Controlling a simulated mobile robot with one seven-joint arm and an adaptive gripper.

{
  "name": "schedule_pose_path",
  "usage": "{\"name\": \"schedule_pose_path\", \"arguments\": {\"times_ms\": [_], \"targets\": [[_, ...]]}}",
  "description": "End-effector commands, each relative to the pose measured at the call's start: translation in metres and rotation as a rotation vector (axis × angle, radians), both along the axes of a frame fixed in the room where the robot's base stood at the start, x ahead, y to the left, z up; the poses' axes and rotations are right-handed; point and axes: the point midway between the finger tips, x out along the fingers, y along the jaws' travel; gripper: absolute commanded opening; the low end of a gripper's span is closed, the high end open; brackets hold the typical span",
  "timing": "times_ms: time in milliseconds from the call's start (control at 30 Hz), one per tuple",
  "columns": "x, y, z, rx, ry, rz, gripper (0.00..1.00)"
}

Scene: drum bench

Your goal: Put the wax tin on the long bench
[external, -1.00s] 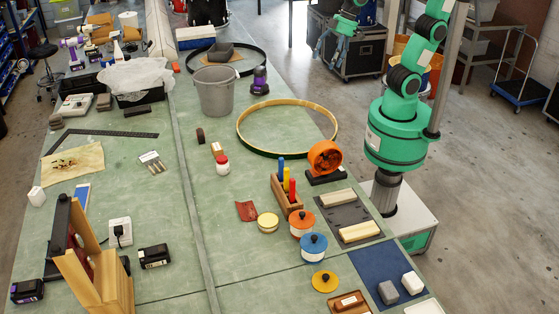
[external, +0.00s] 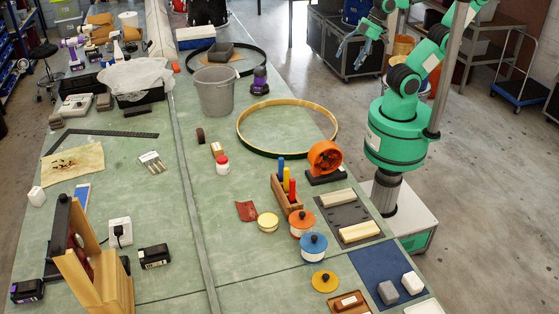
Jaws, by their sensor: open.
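The long bench (external: 185,230) is the large green-topped surface filling most of the external view. A small round yellow tin (external: 268,222) lies flat on it, right of the centre seam; it may be the wax tin, but no label is readable. My gripper (external: 353,50) is far off at the top, beyond the bench's right edge, in front of a dark case. Its fingers look spread, and I see nothing between them. It is well apart from the yellow tin.
Orange (external: 301,223) and blue (external: 313,247) lidded pots stand right of the yellow tin. A wooden holder with coloured handles (external: 287,192) and an orange wheel-like device (external: 325,160) are behind. A grey bucket (external: 214,92) and wooden hoop (external: 288,127) stand farther back. Some bare bench lies left of the tin.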

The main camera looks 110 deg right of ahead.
Motion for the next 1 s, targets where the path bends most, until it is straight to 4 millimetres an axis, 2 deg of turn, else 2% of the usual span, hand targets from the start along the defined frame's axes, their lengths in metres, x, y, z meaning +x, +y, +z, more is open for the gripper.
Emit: {"name": "schedule_pose_path", "arguments": {"times_ms": [367,567,767,1000], "targets": [[0.001,0.0,0.001,0.001,0.0,0.0,0.86],[0.012,0.003,0.007,0.005,0.01,0.001,0.86],[0.039,0.01,0.02,0.012,0.034,0.004,0.86],[0.088,0.025,0.037,0.026,0.073,0.008,0.86]]}}
